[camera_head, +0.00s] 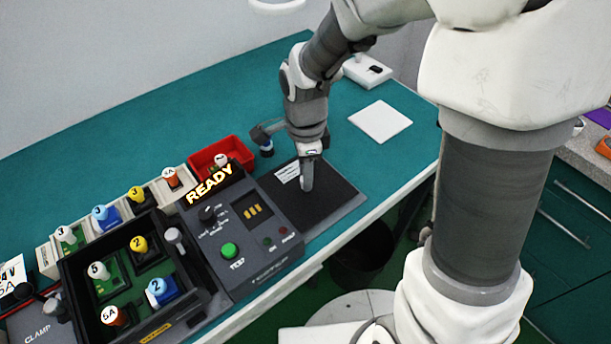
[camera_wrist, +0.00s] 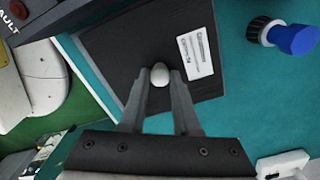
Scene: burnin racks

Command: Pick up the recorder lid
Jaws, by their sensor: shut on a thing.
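The recorder lid (camera_head: 335,200) is a dark flat square plate with a white printed label and an upright knob. It lies at the right end of the black tester on the bench. In the wrist view the lid (camera_wrist: 118,60) fills the upper middle, with its pale round knob (camera_wrist: 160,72) between the fingertips. My gripper (camera_head: 307,176) points straight down over the lid. In the wrist view my gripper (camera_wrist: 159,84) is shut on the knob. Whether the lid is clear of the surface under it cannot be told.
The tester panel (camera_head: 245,225) reads READY, left of the lid. A clamp tray (camera_head: 185,265) with several numbered pieces stands further left. A red bin (camera_head: 205,157) and a blue-and-black object (camera_wrist: 290,38) are behind.

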